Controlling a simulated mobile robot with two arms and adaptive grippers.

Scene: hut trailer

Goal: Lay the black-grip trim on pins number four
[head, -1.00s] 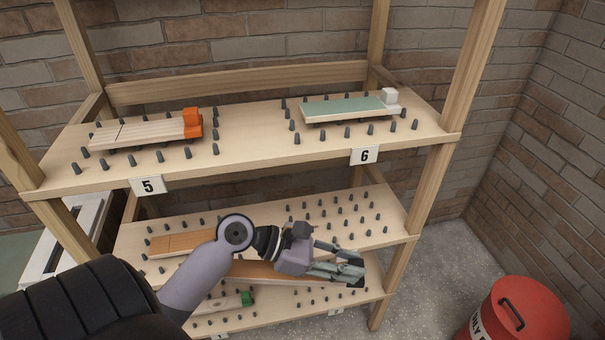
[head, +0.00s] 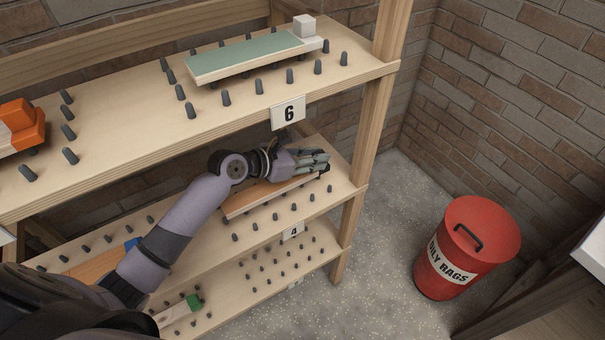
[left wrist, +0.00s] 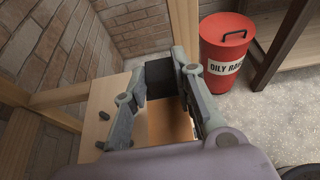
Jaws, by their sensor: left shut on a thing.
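The black-grip trim, an orange-brown board (head: 258,197) with a pale edge, lies along the pins at the right of the middle shelf, behind the number 4 label (head: 293,230). My left gripper (head: 324,162) is at its right end. In the left wrist view, its fingers (left wrist: 160,72) are shut on the black grip (left wrist: 161,80), and the board (left wrist: 168,124) runs down below it. I cannot tell whether the board touches the pins or hangs just above them. My left arm hides part of the shelf. My right gripper is not in view.
The upper shelf holds a green-topped trim with a white grip (head: 250,57) at number 6 (head: 288,112) and an orange-grip one (head: 22,126). A trim with a green grip (head: 193,302) lies below. A red bin (head: 463,250) stands on the floor right of the rack post (head: 362,140).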

